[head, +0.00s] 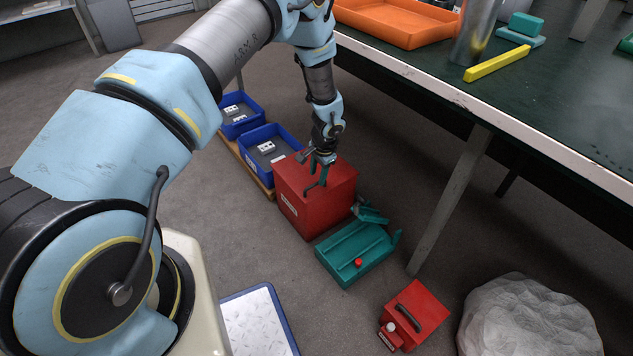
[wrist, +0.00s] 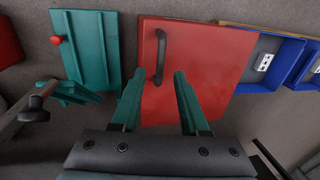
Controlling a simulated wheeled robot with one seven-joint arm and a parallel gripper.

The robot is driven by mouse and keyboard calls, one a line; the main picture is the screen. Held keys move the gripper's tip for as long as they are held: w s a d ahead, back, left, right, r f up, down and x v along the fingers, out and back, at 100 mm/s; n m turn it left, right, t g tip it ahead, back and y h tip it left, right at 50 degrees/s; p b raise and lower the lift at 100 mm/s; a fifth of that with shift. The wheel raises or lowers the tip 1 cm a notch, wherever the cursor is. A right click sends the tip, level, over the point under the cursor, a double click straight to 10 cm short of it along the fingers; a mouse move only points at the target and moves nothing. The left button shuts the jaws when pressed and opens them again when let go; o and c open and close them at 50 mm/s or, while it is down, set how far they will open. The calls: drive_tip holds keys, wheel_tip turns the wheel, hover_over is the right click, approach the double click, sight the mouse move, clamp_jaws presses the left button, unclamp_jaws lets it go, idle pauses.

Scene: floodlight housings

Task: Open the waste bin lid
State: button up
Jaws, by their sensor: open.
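The red waste bin (head: 300,205) stands on the floor beside the bench, with a white label on its front side. Its lid is down flat. In the wrist view the red lid (wrist: 210,65) carries a dark bar handle (wrist: 161,50) near its left side. My gripper (head: 317,182) is over the lid, pointing down. In the wrist view its two teal fingers are apart, and the near end of the handle shows between the fingertips (wrist: 160,73). I cannot tell whether the fingers touch the handle. My gripper partly hides the handle in the head view.
A teal case (head: 345,245) with a red knob sits close beside the bin. Blue trays (head: 262,135) stand on its other side. A small red box (head: 425,300) and a pale bag (head: 530,320) are nearer. The bench (head: 450,90) overhangs at the right.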

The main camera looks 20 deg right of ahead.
sight(316, 185)
drive_tip(key=shift+w+f, duration=0.2)
drive_tip(key=shift+f, duration=0.65)
drive_tip(key=shift+w+f, duration=0.15)
drive_tip(key=shift+f, duration=0.65)
drive_tip(key=shift+a, duration=0.1)
clamp_jaws()
